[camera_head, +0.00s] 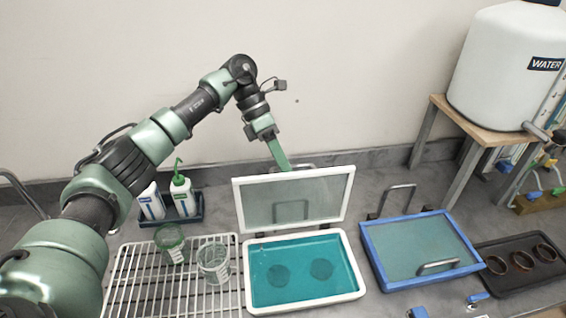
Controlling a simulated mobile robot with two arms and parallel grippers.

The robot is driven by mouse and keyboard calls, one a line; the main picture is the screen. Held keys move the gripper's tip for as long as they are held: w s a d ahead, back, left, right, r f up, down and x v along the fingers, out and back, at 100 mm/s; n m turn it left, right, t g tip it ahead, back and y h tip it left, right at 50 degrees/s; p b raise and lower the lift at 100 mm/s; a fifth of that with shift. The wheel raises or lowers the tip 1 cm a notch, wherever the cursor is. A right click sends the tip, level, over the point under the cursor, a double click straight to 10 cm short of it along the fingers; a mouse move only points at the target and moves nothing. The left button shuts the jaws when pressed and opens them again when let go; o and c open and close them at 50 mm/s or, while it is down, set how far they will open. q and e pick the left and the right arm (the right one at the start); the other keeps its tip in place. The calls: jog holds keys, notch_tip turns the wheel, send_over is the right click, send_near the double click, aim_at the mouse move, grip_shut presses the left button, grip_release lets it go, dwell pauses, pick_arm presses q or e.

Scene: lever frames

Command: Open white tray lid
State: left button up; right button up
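The white tray (252,306) stands on the counter, with teal liquid and two dark round shapes inside. Its white-framed lid (238,205) with a clear panel stands raised, nearly upright, along the tray's back edge. A metal handle shows through the panel, and a thin metal bar shows behind the lid's top edge. My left gripper (281,158) points down at the lid's top edge, from behind it. Its fingertips overlap the edge, so I cannot tell whether they touch the lid or grip anything. My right gripper is not in view.
A blue-framed tray with closed lid (372,252) and a dark tray (492,287) are on the right. A water tank (490,75) stands on a wooden stand.

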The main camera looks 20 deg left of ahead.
pick_arm(q)
jog(key=shift+r, duration=0.1)
jog(key=b+v, duration=0.2)
jog(key=v, duration=0.5)
jog(key=shift+a+r, duration=0.2)
jog(key=shift+r, duration=0.1)
jog(key=shift+w, duration=0.1)
